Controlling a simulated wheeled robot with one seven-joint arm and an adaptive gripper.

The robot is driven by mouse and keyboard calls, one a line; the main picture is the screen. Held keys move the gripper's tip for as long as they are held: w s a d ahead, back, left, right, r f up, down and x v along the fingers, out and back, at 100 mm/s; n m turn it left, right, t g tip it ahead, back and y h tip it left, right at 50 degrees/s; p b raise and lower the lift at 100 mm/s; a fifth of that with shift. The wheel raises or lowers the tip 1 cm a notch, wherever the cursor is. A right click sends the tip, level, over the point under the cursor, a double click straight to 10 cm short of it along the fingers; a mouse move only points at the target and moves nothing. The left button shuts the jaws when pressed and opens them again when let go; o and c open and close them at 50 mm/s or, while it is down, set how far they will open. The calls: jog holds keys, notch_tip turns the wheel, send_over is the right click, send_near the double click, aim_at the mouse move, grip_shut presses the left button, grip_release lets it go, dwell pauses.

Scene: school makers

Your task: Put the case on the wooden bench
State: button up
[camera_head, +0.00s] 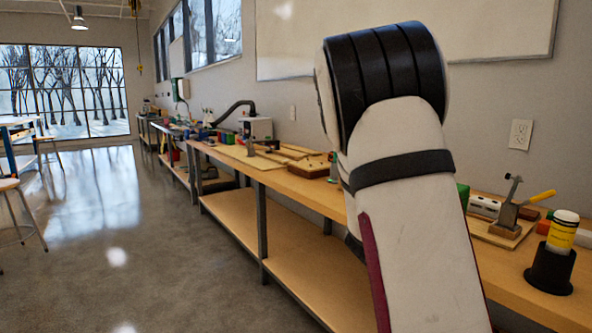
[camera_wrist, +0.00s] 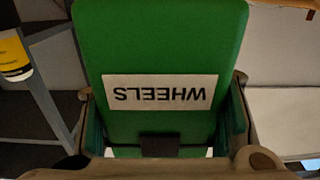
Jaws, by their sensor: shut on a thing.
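A green case (camera_wrist: 160,45) with a white label reading "WHEELS", upside down in the picture, fills the middle of the wrist view. My gripper (camera_wrist: 163,100) is shut on it, with one finger along each side. The long wooden bench (camera_head: 310,190) runs along the right wall in the head view, with a lower shelf. My arm covers part of the bench and hides my gripper in that view. A small green patch (camera_head: 463,194) shows just right of my arm; I cannot tell whether it is the case.
A black holder (camera_head: 551,270) with a yellow-labelled cylinder (camera_head: 562,232) stands at the bench's near right. A wooden-based tool (camera_head: 508,215) sits behind it. Boards and tools (camera_head: 270,155) cover the bench farther left. The floor (camera_head: 110,230) at left is open, with stools at its edge.

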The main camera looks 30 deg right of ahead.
jog(key=shift+s+d, duration=0.15)
jog(key=shift+s, duration=0.05)
jog(key=w+d+b, duration=0.1)
jog(key=w+d, duration=0.1)
jog(key=w, duration=0.2)
jog(key=w+d+f+b, duration=0.1)
jog(key=w+d, duration=0.2)
jog(key=w, duration=0.2)
jog(key=w+d+f+b, duration=0.1)
jog(key=w+d+b, duration=0.1)
jog(key=w+d, duration=0.1)
jog(key=shift+w, duration=0.9)
notch_tip(320, 180, down, 3)
jog(key=shift+f+b, duration=0.1)
jog(key=shift+b, duration=0.9)
jog(key=o, duration=1.6)
jog(key=shift+o, duration=0.2)
